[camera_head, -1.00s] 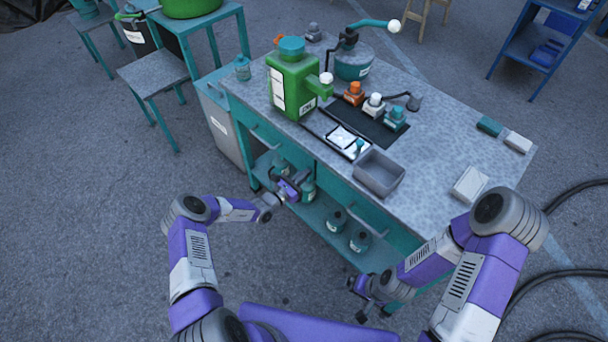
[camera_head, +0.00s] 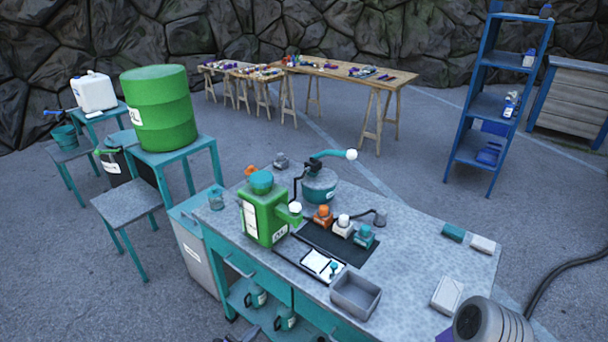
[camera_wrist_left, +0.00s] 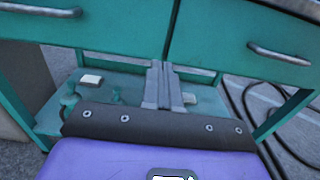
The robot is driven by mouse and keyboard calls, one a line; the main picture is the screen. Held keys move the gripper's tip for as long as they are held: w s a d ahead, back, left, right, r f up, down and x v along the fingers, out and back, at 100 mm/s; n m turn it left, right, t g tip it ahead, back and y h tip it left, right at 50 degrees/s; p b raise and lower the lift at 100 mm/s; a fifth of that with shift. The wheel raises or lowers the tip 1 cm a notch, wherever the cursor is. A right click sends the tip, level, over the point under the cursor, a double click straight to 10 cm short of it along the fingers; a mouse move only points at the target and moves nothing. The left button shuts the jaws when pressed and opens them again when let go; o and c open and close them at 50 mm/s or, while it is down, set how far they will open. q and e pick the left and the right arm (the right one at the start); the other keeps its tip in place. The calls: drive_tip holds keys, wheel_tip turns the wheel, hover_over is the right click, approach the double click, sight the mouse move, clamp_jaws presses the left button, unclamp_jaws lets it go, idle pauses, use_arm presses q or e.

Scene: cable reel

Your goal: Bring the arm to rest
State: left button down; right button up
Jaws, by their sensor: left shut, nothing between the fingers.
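My left gripper (camera_wrist_left: 162,72) shows in the left wrist view with its two grey fingers together and nothing between them. It points at the front of the teal workbench (camera_wrist_left: 115,38), below the drawers and in front of the lower shelf. In the head view only a small part of my left arm's end shows at the bottom edge, beside the bench's lower shelf. My right gripper is out of view; only a grey joint of my right arm shows at the bottom right.
The workbench top (camera_head: 420,245) carries a green jug (camera_head: 262,215), a grey bin (camera_head: 355,294), several small bottles and a teal pot (camera_head: 319,187). A blue shelf rack (camera_head: 478,135) and wooden tables (camera_head: 395,80) stand behind. A green drum (camera_head: 158,110) stands at left.

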use_arm(q)
drive_tip(key=s+d+f+m+g+h, duration=0.2)
drive_tip(key=s+d+f+m+g, duration=0.1)
drive_tip(key=s+d+m+g, duration=1.05)
drive_tip(key=s+a+r+m+g+y, duration=0.1)
drive_tip(key=s+a+r+m+y, duration=0.1)
drive_tip(key=s+m+y, duration=0.5)
drive_tip(key=shift+s+a+m+y, duration=0.4)
drive_tip(key=shift+s+a+m, duration=0.1)
drive_tip(key=shift+s+m, duration=2.3)
drive_tip(key=shift+w, duration=0.2)
